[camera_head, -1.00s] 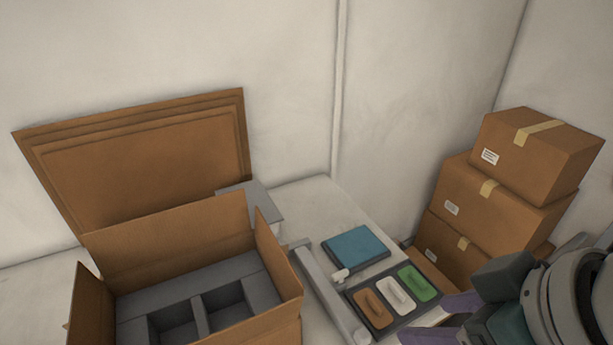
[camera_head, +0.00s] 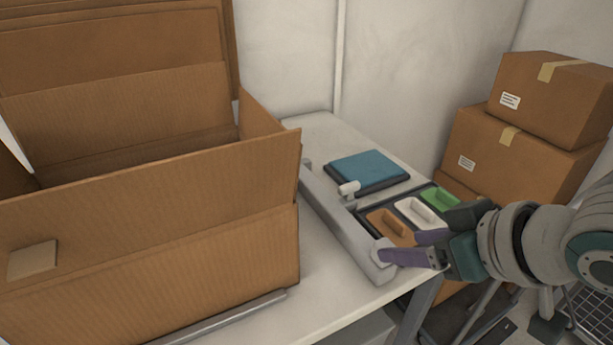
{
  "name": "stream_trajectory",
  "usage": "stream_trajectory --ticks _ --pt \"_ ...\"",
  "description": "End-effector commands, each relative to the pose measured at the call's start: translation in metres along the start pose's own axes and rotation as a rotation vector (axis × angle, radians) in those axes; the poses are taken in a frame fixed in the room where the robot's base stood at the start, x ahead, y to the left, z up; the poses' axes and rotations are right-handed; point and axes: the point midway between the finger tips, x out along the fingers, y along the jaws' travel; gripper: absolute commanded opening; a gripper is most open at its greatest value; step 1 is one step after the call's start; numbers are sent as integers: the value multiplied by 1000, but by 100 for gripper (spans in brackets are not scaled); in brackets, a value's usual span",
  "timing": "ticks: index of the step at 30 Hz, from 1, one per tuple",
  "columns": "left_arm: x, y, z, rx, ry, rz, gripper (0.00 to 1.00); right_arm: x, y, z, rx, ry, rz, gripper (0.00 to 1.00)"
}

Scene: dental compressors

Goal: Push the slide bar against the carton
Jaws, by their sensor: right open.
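The large open brown carton (camera_head: 150,265) stands on the left of the table with its flaps up. The grey slide bar (camera_head: 340,218) lies to its right, running from the back to the front of the table. A strip of bare table shows between the front part of the bar and the carton. My right gripper (camera_head: 399,248) comes in from the right with its purple fingers open and nothing seen between them. One fingertip overlaps the bar's front end in the picture; I cannot tell whether it touches. My left gripper is out of view.
A dark tray (camera_head: 376,227) with orange, white and green pieces lies right of the bar, partly behind my gripper. A blue pad (camera_head: 368,169) lies behind it. A metal rail (camera_head: 220,318) runs along the carton's front. Stacked closed boxes (camera_head: 520,147) stand at the right.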

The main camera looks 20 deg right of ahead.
Motion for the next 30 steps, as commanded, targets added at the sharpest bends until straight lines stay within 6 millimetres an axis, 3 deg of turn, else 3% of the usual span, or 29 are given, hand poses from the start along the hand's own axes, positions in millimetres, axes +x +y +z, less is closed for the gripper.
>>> stream_trajectory --ticks 3,9,21,30 --pt "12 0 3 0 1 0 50 28 0 2 2 2 0 65" --pt "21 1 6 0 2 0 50 56 -1 2 1 0 -1 65" --pt "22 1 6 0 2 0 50 63 -1 0 -1 0 -1 65" --pt "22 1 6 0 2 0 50 63 -1 0 -1 -1 -1 32"
